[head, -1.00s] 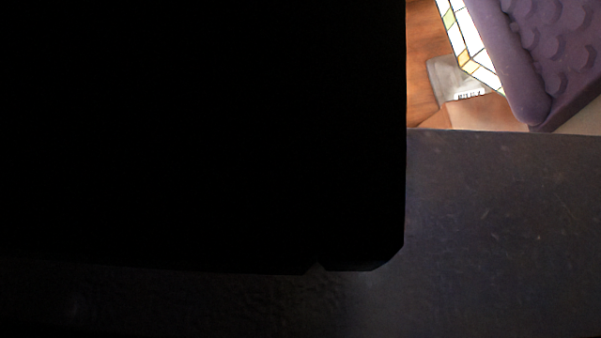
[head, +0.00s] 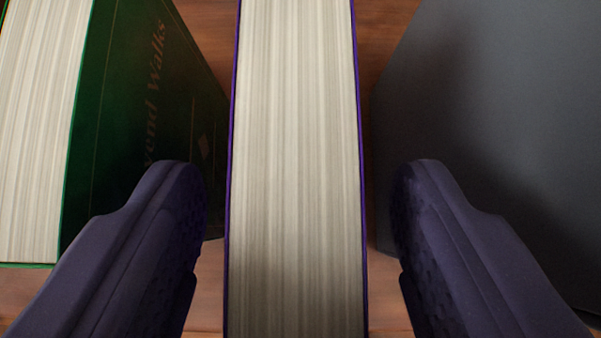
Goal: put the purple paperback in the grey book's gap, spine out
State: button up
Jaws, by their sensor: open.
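The purple paperback (head: 297,180) stands upright on a wooden shelf in the middle of the head view. Its cream page edges face me, with thin purple cover edges on both sides; its spine is not seen. My gripper (head: 300,215) is open, one dark purple finger on each side of the paperback. A visible space lies between each finger and the covers. A dark grey book or block (head: 490,130) stands close on the right, behind the right finger; I cannot tell whether it is the grey book of the task. No gap marked by it is clear here.
A green book (head: 150,120) with gold lettering stands on the left, its page edges toward me, close to the left finger. The wooden shelf (head: 390,318) shows in narrow strips on both sides of the paperback.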

jog(key=shift+x, duration=1.1)
jog(key=shift+r, duration=0.1)
grip_shut()
jog(key=shift+r, duration=0.1)
